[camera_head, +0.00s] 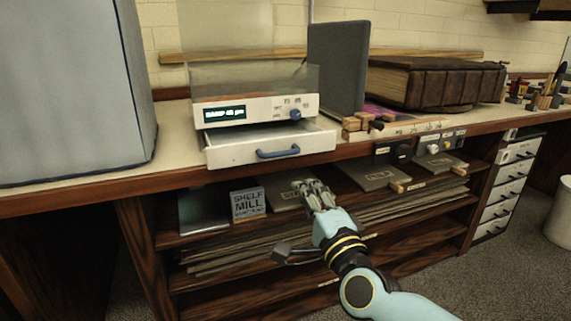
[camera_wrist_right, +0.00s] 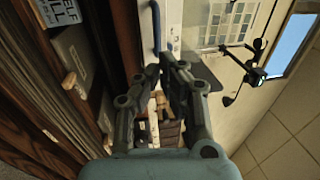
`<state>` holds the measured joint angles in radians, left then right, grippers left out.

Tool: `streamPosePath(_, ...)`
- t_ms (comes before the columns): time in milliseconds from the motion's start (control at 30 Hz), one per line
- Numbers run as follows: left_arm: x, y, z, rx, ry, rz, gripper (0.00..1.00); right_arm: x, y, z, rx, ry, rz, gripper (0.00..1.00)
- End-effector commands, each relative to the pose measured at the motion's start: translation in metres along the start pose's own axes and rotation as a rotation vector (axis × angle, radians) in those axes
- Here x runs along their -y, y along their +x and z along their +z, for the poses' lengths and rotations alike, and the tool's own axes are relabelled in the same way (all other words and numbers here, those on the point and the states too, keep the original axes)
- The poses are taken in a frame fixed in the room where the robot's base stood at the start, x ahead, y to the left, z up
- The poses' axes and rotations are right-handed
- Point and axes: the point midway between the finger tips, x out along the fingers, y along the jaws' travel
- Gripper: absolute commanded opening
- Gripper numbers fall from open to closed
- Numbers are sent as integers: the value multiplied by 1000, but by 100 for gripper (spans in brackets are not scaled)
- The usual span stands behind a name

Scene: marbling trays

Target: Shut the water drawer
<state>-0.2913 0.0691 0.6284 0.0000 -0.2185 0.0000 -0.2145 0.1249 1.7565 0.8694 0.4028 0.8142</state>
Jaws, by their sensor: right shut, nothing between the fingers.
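The water drawer (camera_head: 230,155) is a white drawer with a blue bar handle (camera_head: 278,153). It sticks out from under a white bath unit (camera_head: 262,112) with a lit display and a clear lid, so it stands partly open. In the right wrist view the blue handle (camera_wrist_right: 163,25) shows beyond the fingertips. My right gripper (camera_head: 311,186) is shut and empty, below and a little right of the handle, apart from it, in front of the shelf. Its fingers also show in the right wrist view (camera_wrist_right: 166,72). My left gripper is not in view.
Below the bench edge, open shelves hold a "SHELF MILL" box (camera_head: 248,203), dark slabs and stacked sheets (camera_head: 400,215). A grey upright panel (camera_head: 338,68), wooden blocks (camera_head: 356,124) and a thick brown book (camera_head: 436,82) stand right of the unit. A large grey box (camera_head: 72,90) stands left.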

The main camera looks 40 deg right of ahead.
Motion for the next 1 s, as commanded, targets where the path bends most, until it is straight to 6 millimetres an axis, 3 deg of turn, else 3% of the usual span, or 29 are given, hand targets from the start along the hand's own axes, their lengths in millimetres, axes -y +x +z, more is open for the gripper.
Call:
streamPosePath(300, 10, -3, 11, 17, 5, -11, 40, 1, 70, 0, 0, -2, -2, 0)
streamPosePath(500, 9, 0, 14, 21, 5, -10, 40, -1, 98, 0, 0, -1, 0, 0)
streamPosePath(700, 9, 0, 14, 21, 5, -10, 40, -1, 108, 0, 0, -3, 1, 0)
streamPosePath(1000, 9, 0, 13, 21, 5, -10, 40, -1, 109, 0, 0, -2, 1, 0)
